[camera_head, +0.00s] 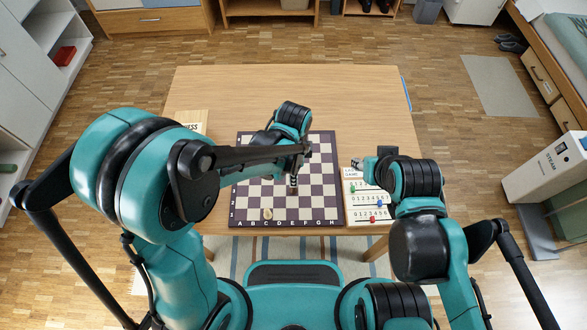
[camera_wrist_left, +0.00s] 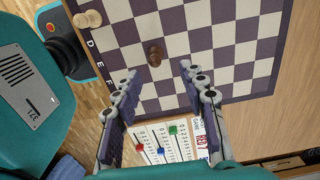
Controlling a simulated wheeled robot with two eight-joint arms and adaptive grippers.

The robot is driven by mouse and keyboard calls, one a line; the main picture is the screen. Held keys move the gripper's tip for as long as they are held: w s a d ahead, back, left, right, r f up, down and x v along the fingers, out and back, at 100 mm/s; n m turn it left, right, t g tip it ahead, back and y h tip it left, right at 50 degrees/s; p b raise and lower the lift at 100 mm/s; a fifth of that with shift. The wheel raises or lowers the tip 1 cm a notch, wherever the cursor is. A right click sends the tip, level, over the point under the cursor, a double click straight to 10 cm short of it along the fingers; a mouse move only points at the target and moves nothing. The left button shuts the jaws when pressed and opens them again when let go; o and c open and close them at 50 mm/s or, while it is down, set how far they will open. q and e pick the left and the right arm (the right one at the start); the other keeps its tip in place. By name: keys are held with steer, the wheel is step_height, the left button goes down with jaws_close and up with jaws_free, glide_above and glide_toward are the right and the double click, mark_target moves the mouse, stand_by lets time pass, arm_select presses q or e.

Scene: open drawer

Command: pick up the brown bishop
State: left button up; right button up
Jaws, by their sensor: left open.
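The brown bishop (camera_wrist_left: 154,55) stands on the chessboard (camera_wrist_left: 255,88) and shows in the left wrist view, just beyond my left fingertips. My left gripper (camera_wrist_left: 158,72) is open, with one finger to each side of the line to the bishop and nothing between them. In the head view my left gripper (camera_head: 292,181) hangs over the near middle of the chessboard (camera_head: 325,215), and its arm and wrist cover part of the board. My right gripper (camera_head: 359,163) is at the right of the board, and its fingers are too small to read.
A light chess piece (camera_head: 267,213) stands near the board's front edge, left of my left gripper. A white score board with coloured sliders (camera_head: 367,214) lies right of the chessboard. A chess box (camera_head: 191,122) lies at the left. The table's far part (camera_head: 290,88) is clear.

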arm_select(q)
steer(key=f, duration=0.2)
steer(key=b, duration=0.1)
steer(key=shift+s+f, duration=0.25)
steer(key=shift+f, duration=0.15)
step_height(320, 180, down, 5)
steer(key=b, duration=0.2)
steer(key=shift+s+b, duration=0.15)
steer(key=shift+b, duration=0.2)
steer(key=shift+r, duration=0.1)
jaws_close()
